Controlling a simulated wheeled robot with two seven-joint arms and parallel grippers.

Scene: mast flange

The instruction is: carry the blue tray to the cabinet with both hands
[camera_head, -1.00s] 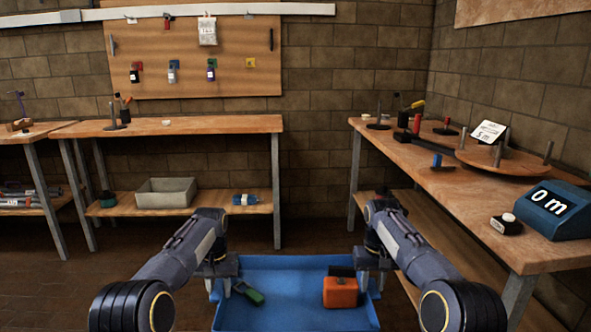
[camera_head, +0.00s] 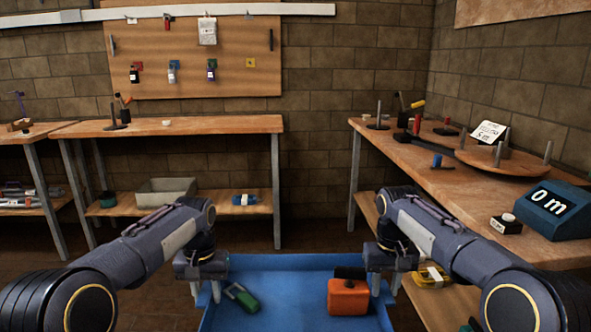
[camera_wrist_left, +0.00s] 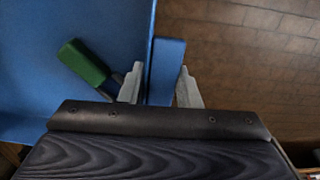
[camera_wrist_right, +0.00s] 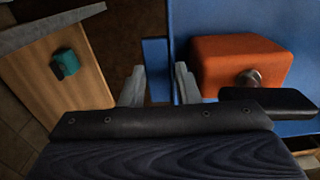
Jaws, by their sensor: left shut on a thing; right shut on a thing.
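The blue tray (camera_head: 285,263) is in front of me at the bottom of the head view, its near end cut off. It holds a green object (camera_head: 242,297) at left and an orange box (camera_head: 348,297) with a black part at right. My left gripper (camera_wrist_left: 162,88) is shut on a blue tab at the tray's left side. My right gripper (camera_wrist_right: 158,88) is shut on a similar tab at the right side. In the head view my arms hide most of both grips. I cannot make out a cabinet in these views.
A workbench (camera_head: 180,125) with a lower shelf holding a grey bin (camera_head: 166,190) stands ahead left. A bench (camera_head: 430,165) on the right carries a round board and a blue display (camera_head: 550,209). A yellow object (camera_head: 432,277) lies below it. Floor shows between the benches.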

